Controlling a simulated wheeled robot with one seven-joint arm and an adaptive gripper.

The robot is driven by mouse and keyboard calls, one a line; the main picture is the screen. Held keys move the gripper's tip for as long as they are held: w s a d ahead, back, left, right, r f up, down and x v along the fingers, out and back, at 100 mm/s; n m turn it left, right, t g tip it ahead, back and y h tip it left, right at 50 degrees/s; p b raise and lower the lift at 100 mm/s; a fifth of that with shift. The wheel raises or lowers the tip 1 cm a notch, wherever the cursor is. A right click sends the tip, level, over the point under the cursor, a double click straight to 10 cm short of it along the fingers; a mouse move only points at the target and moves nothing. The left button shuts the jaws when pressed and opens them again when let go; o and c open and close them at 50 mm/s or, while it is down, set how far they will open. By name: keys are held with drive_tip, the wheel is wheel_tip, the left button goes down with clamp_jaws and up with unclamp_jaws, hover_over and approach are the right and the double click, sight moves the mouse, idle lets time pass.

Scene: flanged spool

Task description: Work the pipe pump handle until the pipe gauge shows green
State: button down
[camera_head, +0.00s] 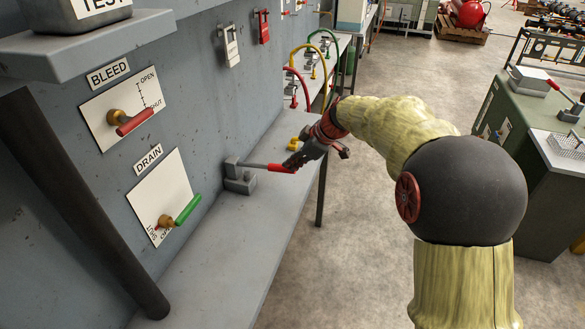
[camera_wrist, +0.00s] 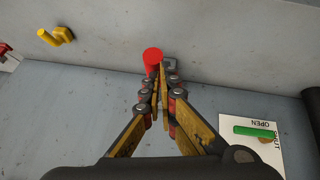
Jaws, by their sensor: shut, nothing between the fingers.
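The pump handle (camera_head: 258,165) is a grey lever with a red grip, reaching out to the right from a grey base (camera_head: 238,178) on the bench. My gripper (camera_head: 290,163) is at the red end of the handle. In the wrist view my gripper (camera_wrist: 160,68) has its fingertips together, with nothing between them. The red grip (camera_wrist: 152,55) shows end-on just past the tips, slightly left of them. I cannot tell whether they touch. No gauge face can be made out in either view.
The grey bench (camera_head: 235,250) is clear in front of the pump. A red BLEED lever (camera_head: 135,122) and a green DRAIN lever (camera_head: 188,210) are on the wall panel. A dark pipe (camera_head: 85,205) stands at left. Yellow fittings (camera_head: 293,144) sit beyond my gripper.

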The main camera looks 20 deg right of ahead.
drive_tip(key=s+d+r+p, duration=0.1)
drive_tip(key=s+d+r, duration=0.3)
drive_tip(key=shift+s+d+r+p, duration=0.2)
drive_tip(key=shift+r+p, duration=0.05)
drive_tip(key=shift+p, duration=0.1)
idle(1.7)
